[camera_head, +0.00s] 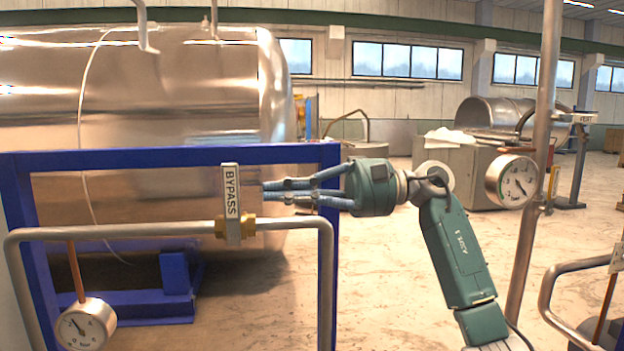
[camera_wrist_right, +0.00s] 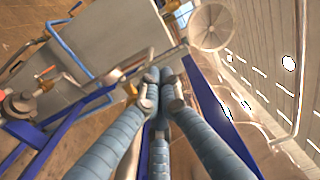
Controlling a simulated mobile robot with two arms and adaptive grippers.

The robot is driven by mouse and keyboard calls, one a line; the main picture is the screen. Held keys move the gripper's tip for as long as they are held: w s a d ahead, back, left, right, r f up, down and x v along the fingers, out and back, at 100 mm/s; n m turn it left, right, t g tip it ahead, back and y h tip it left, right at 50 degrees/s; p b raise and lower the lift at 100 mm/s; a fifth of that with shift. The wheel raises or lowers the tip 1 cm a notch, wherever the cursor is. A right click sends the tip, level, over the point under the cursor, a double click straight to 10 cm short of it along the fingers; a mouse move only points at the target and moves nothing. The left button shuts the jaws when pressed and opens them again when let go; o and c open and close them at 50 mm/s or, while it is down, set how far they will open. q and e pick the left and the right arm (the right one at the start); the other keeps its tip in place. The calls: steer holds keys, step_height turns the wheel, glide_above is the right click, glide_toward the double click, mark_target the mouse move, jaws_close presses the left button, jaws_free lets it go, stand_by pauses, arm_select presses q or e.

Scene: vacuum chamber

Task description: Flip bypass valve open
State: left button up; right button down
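The bypass valve has an upright handle with a white label reading BYPASS (camera_head: 231,190). It stands above a brass fitting (camera_head: 235,228) on the grey horizontal pipe, left of centre in the head view. My right gripper (camera_head: 265,192) comes in from the right, with its blue-grey fingers pointing left at the handle. A small gap shows between fingertips and handle in the head view; depth is hard to tell. In the right wrist view my right gripper's fingers (camera_wrist_right: 161,80) converge with tips together, holding nothing visible. The handle is not clear there. My left gripper is not in view.
A blue frame (camera_head: 180,158) surrounds the pipe (camera_head: 130,231). A pressure gauge (camera_head: 86,325) hangs at lower left; another gauge (camera_head: 510,181) is on a post at right. A large metal tank (camera_head: 160,90) stands behind.

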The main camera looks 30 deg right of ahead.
mark_target(232, 205)
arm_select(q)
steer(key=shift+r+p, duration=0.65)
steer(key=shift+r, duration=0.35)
arm_select(e)
steer(key=shift+x, duration=1.7)
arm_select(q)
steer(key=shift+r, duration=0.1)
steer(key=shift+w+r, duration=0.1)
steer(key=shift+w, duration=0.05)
arm_select(e)
steer(key=shift+w+a+r+h, duration=0.1)
steer(key=shift+a+r+h, duration=0.05)
steer(key=shift+h, duration=0.25)
